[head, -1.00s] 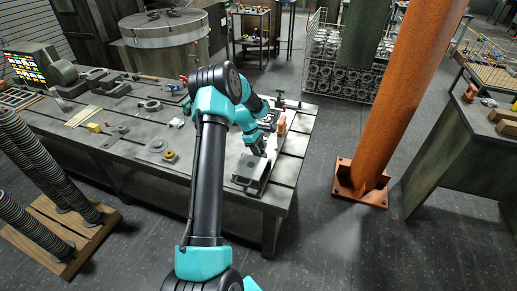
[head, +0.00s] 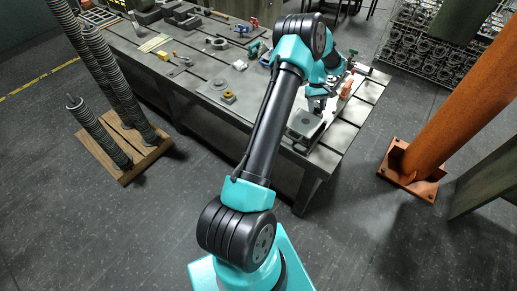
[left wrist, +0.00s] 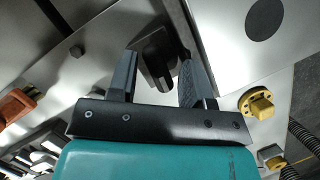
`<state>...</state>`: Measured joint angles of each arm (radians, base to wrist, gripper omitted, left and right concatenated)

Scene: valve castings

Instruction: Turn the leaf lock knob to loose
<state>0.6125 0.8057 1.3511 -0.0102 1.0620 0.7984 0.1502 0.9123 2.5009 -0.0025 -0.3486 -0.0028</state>
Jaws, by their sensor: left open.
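A dark knob (left wrist: 158,72), which looks like the leaf lock knob, sits on a dark block on a pale metal surface in the left wrist view. My left gripper (left wrist: 157,80) is open, with one finger on each side of the knob; I cannot tell whether either finger touches it. In the head view my left gripper (head: 317,105) is low over the right end of the workbench, at the far side of a grey plate with a round dark spot (head: 304,124). The knob cannot be made out there. My right gripper is not in view.
The steel workbench (head: 205,87) carries tooling and small yellow parts (head: 228,96). An orange-red part (head: 346,88) stands just right of the gripper. An orange column (head: 455,100) rises at right. A pallet with tall springs (head: 125,142) stands left. Open floor lies in front.

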